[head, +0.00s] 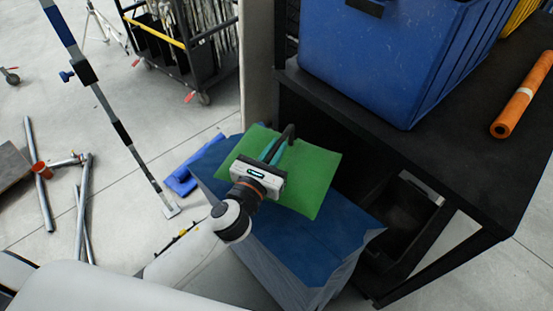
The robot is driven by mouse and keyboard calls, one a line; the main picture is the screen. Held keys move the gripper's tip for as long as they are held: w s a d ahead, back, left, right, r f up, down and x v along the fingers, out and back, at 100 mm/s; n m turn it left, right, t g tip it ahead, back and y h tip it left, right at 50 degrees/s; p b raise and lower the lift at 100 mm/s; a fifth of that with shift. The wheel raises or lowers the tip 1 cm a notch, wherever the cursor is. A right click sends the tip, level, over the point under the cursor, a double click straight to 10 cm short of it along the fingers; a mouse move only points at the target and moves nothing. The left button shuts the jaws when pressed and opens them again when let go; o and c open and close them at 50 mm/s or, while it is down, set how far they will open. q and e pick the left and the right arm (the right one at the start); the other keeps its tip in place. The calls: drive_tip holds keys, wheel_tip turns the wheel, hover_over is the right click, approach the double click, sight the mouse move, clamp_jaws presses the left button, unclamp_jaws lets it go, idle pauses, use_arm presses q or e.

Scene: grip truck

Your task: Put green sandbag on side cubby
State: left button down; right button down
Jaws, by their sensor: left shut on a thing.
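The green sandbag (312,175) is a flat, square green bag in the middle of the head view. My left gripper (281,146) is over it and shut on it, at what looks like its dark handle (289,133). The sandbag shows above a blue-topped, grey-sided box or stack (310,246); I cannot tell whether it touches that top. A black cubby-like bin (402,222) is under the black table at the right, beside the blue top. The fingertips are partly hidden by the gripper body. My right gripper is not in view.
A black table (455,140) carries a large blue crate (385,60) and an orange roll (522,95). A striped pole (120,130) stands at left. Metal pipes (82,205) lie on the floor, with a black cart (190,55) behind. Open floor is at left.

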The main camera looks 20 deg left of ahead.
use_arm(q)
drive_tip(key=shift+f+b, duration=1.3)
drive_tip(key=shift+f, duration=2)
drive_tip(key=c, duration=1.7)
unclamp_jaws()
drive_tip(key=shift+f, duration=0.45)
drive_tip(key=shift+c, duration=0.2)
drive_tip(key=o, duration=0.3)
drive_tip(key=shift+s+r, duration=0.1)
drive_tip(key=shift+s, duration=0.05)
drive_tip(key=shift+o, duration=0.2)
drive_tip(key=shift+r, duration=0.1)
